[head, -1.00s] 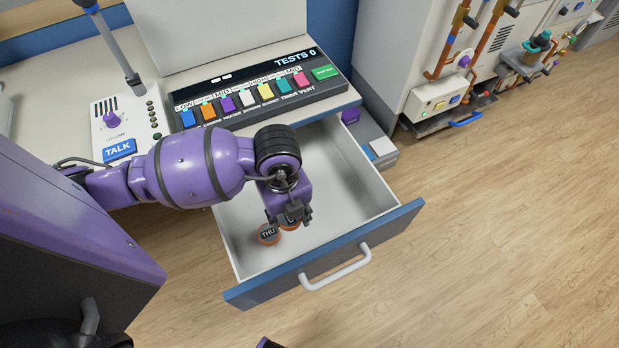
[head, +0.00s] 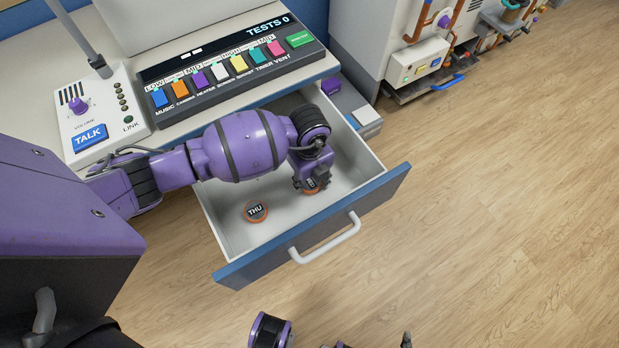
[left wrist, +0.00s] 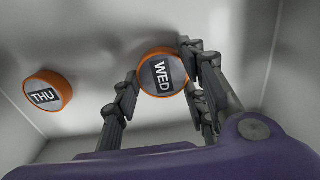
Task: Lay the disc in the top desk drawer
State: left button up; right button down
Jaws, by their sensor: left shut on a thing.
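The top desk drawer (head: 378,201) is pulled open, with a pale interior and a blue-edged front. My left gripper (head: 311,184) is inside it near the front panel, shut on an orange-rimmed disc marked WED. The WED disc (left wrist: 162,73) shows between the fingers in the left wrist view, close to the drawer floor; I cannot tell whether it touches. A second orange disc, marked THU (head: 256,211), lies on the drawer floor to the left, apart from the gripper; it also shows in the left wrist view (left wrist: 46,93). Only parts of my right gripper (head: 405,341) show at the bottom edge.
The desk carries a button console (head: 230,68) and a TALK panel (head: 92,120) behind the drawer. The drawer handle (head: 328,242) sticks out at the front. The wooden floor on the right is clear.

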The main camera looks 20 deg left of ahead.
aim_at(309, 182)
pick_arm(q)
jog(key=shift+f, duration=0.2)
jog(key=o, duration=1.3)
jog(key=shift+r, duration=0.1)
notch_tip(309, 182, up, 12)
jog(key=shift+r+p, duration=0.1)
jog(key=shift+p, duration=0.65)
